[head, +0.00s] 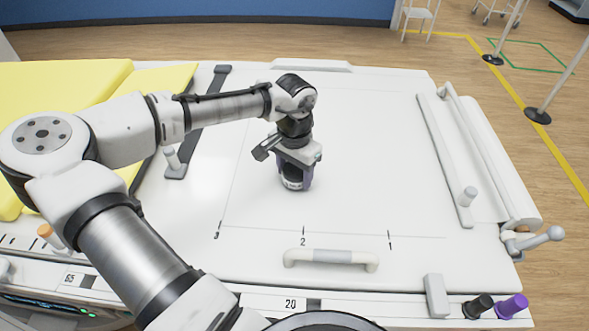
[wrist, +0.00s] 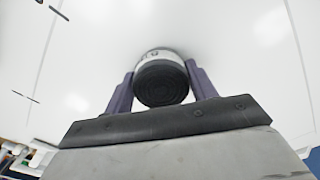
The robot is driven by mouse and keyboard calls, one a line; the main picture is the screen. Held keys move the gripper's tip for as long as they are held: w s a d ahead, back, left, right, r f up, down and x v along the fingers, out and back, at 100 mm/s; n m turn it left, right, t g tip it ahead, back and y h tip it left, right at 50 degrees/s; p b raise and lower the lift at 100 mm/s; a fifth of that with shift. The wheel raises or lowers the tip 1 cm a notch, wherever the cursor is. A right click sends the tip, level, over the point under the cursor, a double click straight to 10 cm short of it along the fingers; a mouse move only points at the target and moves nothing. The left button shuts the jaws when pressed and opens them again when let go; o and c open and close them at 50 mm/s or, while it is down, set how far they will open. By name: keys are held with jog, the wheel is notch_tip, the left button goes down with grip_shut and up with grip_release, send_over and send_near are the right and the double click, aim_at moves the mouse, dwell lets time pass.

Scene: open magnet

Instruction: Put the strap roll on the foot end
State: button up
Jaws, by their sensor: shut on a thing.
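The strap roll (head: 292,183) is a small dark roll with a white band carrying dark lettering. In the wrist view the roll (wrist: 160,84) sits between two purple fingers, its dark round end towards the camera. My gripper (head: 295,176) is shut on it and points down over the white foot end (head: 350,180), near the line marked 2. I cannot tell whether the roll touches the surface or hangs just above it. My gripper hides part of the roll in the head view.
A yellow pad (head: 60,85) lies at the left. A white handle (head: 330,260) crosses the front edge. A long rail and white roll (head: 490,155) stand along the right edge. Black and purple knobs (head: 495,306) sit at the front right. The white surface around my gripper is clear.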

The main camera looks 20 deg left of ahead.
aim_at(294, 170)
jog(key=o, duration=1)
jog(key=shift+f, duration=0.1)
notch_tip(294, 170, up, 12)
jog(key=shift+r+b, duration=0.2)
jog(key=shift+b, duration=0.9)
